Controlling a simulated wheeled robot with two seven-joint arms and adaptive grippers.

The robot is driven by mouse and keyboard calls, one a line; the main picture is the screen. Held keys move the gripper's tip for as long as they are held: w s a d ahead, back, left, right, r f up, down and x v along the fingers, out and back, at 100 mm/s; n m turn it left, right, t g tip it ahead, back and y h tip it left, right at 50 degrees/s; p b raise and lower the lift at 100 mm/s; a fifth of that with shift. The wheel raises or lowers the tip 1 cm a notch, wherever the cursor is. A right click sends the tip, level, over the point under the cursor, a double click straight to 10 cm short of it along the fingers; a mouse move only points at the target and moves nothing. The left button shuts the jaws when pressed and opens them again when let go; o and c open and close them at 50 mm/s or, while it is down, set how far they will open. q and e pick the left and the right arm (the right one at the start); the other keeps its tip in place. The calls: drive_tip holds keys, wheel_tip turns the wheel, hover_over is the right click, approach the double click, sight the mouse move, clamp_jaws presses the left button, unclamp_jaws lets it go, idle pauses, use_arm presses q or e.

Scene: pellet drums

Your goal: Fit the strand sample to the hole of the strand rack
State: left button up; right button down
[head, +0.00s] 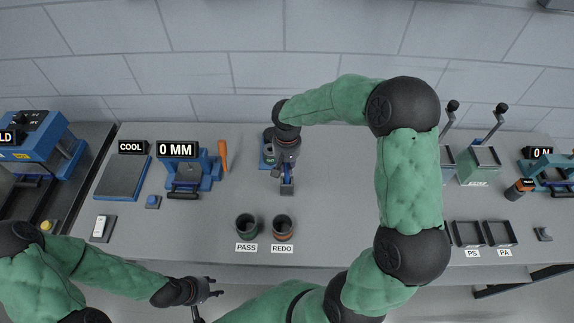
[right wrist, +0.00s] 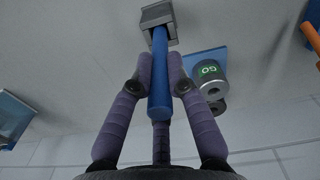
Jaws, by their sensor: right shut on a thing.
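The strand sample (right wrist: 159,75) is a blue rod. In the right wrist view my right gripper (right wrist: 159,85) is shut on it, with purple-grey fingers around it. The rod's far end meets a small grey block (right wrist: 157,14), which looks like the strand rack. I cannot tell whether the end is inside its hole or only against it. My left gripper (head: 208,289) is open and empty in front of the table's front edge.
A blue stand with a green-labelled GO cylinder (right wrist: 209,76) is beside the gripper. PASS (head: 246,227) and REDO (head: 283,228) cups stand nearer the front. An orange-handled tool (head: 223,155) and the 0 MM gauge (head: 184,168) are left.

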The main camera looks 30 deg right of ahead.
sight(287, 174)
drive_tip(key=shift+f+b, duration=1.9)
drive_tip(key=shift+f, duration=0.6)
idle(0.4)
drive_tip(key=c, duration=1.1)
unclamp_jaws()
drive_tip(key=shift+c, duration=0.2)
